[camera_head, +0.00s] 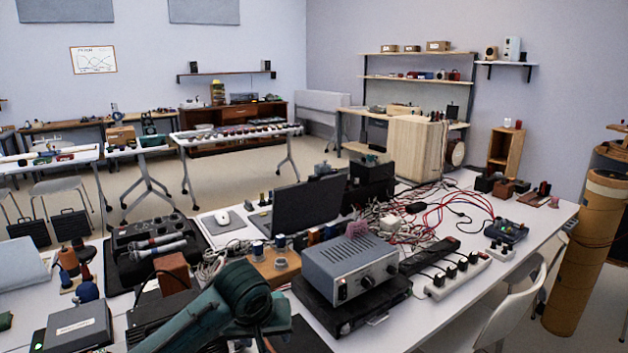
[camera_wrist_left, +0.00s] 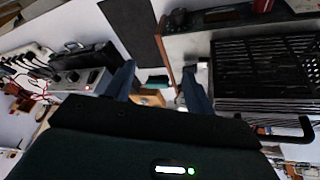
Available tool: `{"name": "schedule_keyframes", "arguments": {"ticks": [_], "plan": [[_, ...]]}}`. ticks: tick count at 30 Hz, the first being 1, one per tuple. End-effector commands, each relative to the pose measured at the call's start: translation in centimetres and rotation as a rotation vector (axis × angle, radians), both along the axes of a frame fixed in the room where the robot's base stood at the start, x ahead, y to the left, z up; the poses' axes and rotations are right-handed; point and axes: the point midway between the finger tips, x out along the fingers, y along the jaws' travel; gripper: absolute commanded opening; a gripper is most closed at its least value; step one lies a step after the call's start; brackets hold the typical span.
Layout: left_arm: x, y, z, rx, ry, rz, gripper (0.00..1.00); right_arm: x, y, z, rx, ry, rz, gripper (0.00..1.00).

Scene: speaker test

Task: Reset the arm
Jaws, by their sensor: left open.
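My left arm, dark teal, comes up from the bottom edge in the head view and reaches over the near part of the cluttered workbench (camera_head: 467,306). In the left wrist view my left gripper (camera_wrist_left: 158,88) has its two dark fingers spread apart, with nothing between them. Between and beyond the fingertips I see small tabletop items, too small to tell. In the head view I cannot make out its fingertips. My right gripper is in neither view.
A grey amplifier (camera_head: 345,268) on a black unit stands just right of my arm. A laptop (camera_head: 308,205), a power strip (camera_head: 458,277) and red cables lie beyond. A black slotted box (camera_wrist_left: 265,68) is right of the fingers. A tall cardboard tube (camera_head: 583,260) stands at right.

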Motion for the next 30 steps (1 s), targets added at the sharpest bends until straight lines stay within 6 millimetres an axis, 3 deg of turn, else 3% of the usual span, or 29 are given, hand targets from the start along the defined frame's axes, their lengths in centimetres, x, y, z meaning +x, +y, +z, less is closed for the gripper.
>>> {"name": "schedule_keyframes", "arguments": {"ticks": [9, 14, 21, 27, 30], "plan": [[-4.8, -3.6, -8.2, -0.198, -0.095, -0.186, 0.54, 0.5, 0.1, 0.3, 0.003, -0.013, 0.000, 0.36], [-8.7, -3.8, -12.1, -0.274, -0.216, -0.243, 0.54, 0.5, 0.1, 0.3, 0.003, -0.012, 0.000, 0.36], [-15.6, -0.5, -16.0, -0.228, -0.416, -0.267, 0.54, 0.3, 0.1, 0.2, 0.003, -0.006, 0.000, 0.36], [-21.1, 3.5, -17.2, -0.088, -0.532, -0.292, 0.54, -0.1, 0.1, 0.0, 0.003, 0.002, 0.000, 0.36], [-22.7, 4.8, -17.2, -0.034, -0.560, -0.308, 0.54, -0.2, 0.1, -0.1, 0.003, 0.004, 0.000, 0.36]]}}
